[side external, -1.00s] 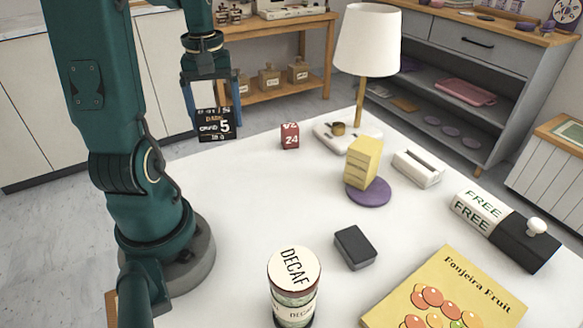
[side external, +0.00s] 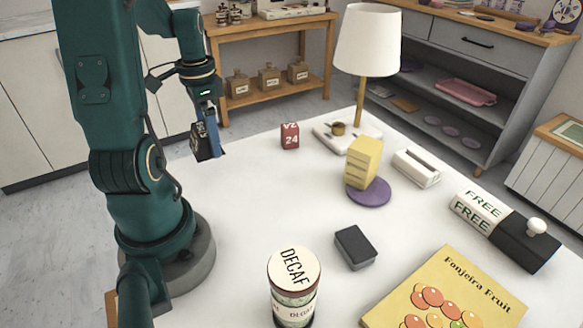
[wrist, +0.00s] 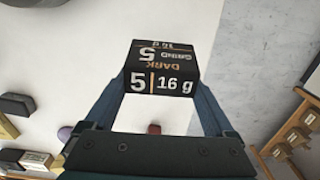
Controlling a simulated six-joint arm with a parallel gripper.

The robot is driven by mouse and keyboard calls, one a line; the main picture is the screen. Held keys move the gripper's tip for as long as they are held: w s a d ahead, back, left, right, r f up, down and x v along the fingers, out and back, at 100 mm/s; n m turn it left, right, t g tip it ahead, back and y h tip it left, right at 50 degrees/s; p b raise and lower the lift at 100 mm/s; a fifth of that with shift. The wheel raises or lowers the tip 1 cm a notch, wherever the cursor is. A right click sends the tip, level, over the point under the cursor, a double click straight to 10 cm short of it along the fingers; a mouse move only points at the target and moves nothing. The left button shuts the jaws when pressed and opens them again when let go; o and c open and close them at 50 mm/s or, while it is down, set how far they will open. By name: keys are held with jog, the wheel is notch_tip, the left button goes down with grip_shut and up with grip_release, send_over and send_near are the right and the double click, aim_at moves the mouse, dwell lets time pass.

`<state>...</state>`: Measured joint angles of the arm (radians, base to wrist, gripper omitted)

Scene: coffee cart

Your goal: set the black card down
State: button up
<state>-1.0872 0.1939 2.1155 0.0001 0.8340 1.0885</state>
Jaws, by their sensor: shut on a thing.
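The black card (side external: 202,143) is printed with orange and white text. It is between the fingers of my gripper (side external: 211,148) at the far left edge of the white table. In the wrist view the card (wrist: 160,62) shows "DARK", "5" and "16 g" and spans the gap between both blue fingertips (wrist: 160,85). My gripper is shut on it.
A red cube (side external: 289,135) stands to the right of the card. Further right are a lamp (side external: 362,60), a yellow block (side external: 362,163) on a purple disc (side external: 368,194) and a dark box (side external: 355,247). The white table (side external: 235,200) is clear in front of the card.

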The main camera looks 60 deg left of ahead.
aim_at(217, 170)
jog(key=shift+f, duration=2.95)
jog(key=shift+f, duration=0.15)
jog(key=o, duration=1)
